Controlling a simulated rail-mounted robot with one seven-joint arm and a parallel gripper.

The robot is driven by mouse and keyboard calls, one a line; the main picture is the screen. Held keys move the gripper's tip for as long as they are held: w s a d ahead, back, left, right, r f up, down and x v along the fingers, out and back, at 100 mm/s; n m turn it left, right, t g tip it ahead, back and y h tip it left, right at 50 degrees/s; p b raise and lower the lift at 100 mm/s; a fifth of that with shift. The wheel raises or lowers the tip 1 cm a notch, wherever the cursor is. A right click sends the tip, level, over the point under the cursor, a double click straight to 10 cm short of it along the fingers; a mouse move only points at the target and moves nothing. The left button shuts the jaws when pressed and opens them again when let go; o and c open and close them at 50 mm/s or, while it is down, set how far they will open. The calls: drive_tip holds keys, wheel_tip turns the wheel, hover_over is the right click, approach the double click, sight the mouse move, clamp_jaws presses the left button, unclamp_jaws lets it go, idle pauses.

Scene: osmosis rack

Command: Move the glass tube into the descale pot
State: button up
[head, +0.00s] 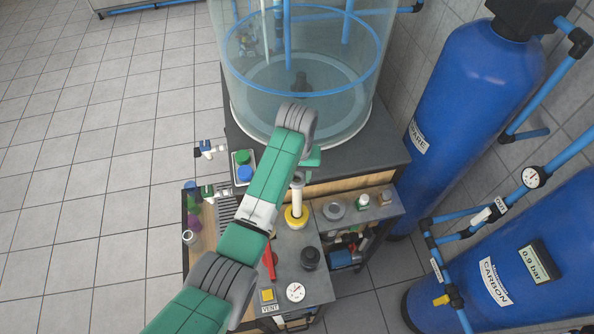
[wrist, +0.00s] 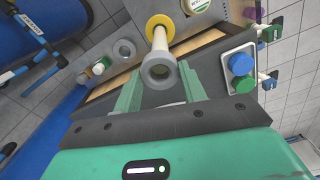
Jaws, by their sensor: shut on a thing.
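A pale tube (head: 297,196), which I take as the glass tube, stands upright under my gripper (head: 309,163) in the head view. Its lower end is at a yellow ring (head: 291,221); I cannot tell whether it sits inside the ring or just above. In the wrist view the tube's grey collared end (wrist: 158,73) is between the two green fingers of my gripper (wrist: 160,80), which are shut on it. No pot is clearly labelled; a dark round vessel (head: 310,258) and a grey ring-shaped fitting (head: 334,209) stand on the bench, and either may be the descale pot.
A large clear tank (head: 305,100) stands behind my gripper. A tray with green and blue caps (head: 243,165) is left. Blue cylinders (head: 465,90) stand right.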

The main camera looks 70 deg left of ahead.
drive_tip(key=shift+f+b, duration=0.3)
drive_tip(key=shift+f, duration=0.65)
drive_tip(key=b, duration=0.5)
hover_over(297, 208)
drive_tip(key=a, duration=0.2)
drive_tip(key=shift+w+d+f, duration=0.15)
drive_tip(key=shift+f, duration=1.8)
drive_tip(key=shift+w+d+f, duration=0.1)
drive_tip(key=shift+w+f, duration=0.05)
drive_tip(key=shift+f, duration=1.75)
drive_tip(key=shift+f+b, duration=2.4)
drive_tip(key=shift+f, duration=1.45)
drive_tip(key=shift+f, duration=0.15)
drive_tip(key=shift+f+b, duration=1.05)
drive_tip(key=shift+f, duration=0.25)
drive_tip(key=o, duration=1.3)
drive_tip(key=shift+r, duration=0.1)
drive_tip(key=shift+c, duration=0.2)
